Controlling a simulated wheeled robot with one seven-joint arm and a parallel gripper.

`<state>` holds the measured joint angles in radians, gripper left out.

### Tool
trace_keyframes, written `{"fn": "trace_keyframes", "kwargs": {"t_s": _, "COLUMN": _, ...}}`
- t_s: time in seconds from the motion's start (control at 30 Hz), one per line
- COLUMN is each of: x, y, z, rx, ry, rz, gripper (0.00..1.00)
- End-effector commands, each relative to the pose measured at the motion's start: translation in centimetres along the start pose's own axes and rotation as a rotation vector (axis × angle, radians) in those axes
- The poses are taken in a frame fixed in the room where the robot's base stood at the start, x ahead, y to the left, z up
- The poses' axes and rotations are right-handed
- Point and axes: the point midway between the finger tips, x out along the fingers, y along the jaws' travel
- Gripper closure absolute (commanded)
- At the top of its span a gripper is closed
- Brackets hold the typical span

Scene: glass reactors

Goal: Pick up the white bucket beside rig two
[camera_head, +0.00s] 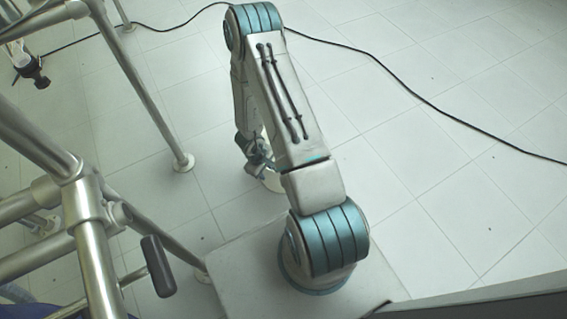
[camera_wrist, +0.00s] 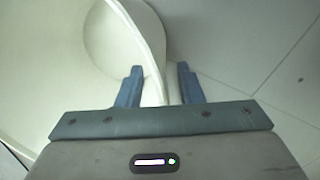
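The white bucket (camera_wrist: 75,80) fills the left of the wrist view, seen from above into its open top. Its curved rim (camera_wrist: 157,45) runs down between the two blue fingers of my gripper (camera_wrist: 160,70). One finger is on the inner side of the wall and one on the outer side, with gaps beside the wall, so my gripper looks open around it. In the head view a small part of the bucket (camera_head: 272,184) shows low beside my gripper (camera_head: 257,166). My arm hides most of it.
A steel tube frame (camera_head: 90,230) with a black-handled part (camera_head: 158,266) stands at the left. One of its feet (camera_head: 184,163) is on the tiled floor left of my gripper. A black cable (camera_head: 420,95) crosses the floor behind. The floor at right is clear.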

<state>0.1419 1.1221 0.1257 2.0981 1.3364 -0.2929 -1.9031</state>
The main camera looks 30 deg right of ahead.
Motion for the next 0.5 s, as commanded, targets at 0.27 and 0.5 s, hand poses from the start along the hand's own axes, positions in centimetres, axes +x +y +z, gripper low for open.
{"fn": "trace_keyframes", "kwargs": {"t_s": 0.27, "x": 0.51, "y": 0.02, "z": -0.01, "rx": 0.0, "ry": 0.001, "rz": 0.0, "gripper": 0.67}}
{"fn": "trace_keyframes", "kwargs": {"t_s": 0.5, "x": 0.5, "y": 0.02, "z": -0.02, "rx": -0.001, "ry": 0.001, "rz": 0.0, "gripper": 1.0}}
